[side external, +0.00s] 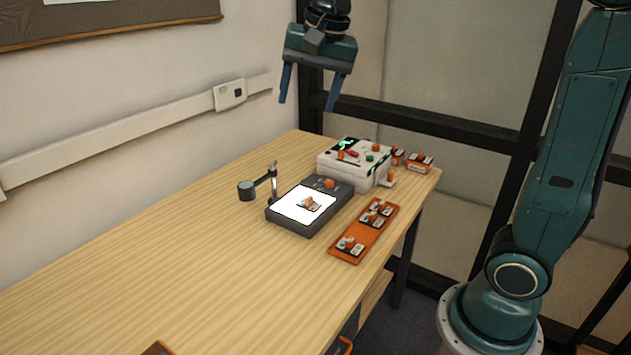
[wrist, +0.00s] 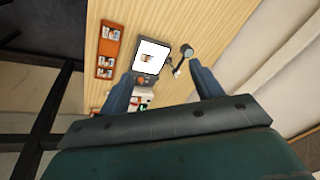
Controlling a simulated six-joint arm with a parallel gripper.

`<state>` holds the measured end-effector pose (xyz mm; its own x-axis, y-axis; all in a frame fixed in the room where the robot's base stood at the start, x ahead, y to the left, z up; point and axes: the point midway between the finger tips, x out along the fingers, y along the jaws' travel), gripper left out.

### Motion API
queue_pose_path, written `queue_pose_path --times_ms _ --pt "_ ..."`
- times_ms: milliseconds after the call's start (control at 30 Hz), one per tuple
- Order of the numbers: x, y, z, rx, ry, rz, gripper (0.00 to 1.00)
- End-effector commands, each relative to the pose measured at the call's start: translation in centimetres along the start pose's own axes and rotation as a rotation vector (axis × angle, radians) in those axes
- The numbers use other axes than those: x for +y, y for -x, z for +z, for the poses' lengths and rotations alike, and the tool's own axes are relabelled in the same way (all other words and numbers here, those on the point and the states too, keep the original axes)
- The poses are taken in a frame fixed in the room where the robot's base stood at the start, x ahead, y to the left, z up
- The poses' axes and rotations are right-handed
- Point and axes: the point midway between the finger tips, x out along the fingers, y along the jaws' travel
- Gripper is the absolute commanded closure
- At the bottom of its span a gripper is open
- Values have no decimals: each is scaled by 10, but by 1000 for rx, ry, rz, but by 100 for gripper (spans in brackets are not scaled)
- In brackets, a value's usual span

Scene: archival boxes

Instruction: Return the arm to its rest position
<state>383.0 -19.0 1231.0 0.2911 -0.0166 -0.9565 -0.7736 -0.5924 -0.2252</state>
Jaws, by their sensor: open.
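My gripper (side external: 308,95) hangs high above the far end of the wooden table (side external: 150,260), well clear of everything on it. Its two blue fingers are spread apart with nothing between them. In the wrist view my gripper (wrist: 160,82) also shows open and empty, with the table top (wrist: 205,15) far below. My teal arm stands at the right of the side view.
A light pad (side external: 290,208) holds a small item, with a jointed stand (side external: 265,178) beside it. An orange tray (side external: 345,257) carries several small items. A white device (side external: 350,172) stands behind. The table's near left is mostly clear.

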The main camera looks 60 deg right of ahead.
Motion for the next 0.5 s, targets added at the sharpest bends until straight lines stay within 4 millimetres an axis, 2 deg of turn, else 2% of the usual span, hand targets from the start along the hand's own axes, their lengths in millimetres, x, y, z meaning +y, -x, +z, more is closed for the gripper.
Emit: queue_pose_path --times_ms 200,500 --pt "40 11 37 32 221 -38 35" --pt "95 8 87 86 530 -77 35"
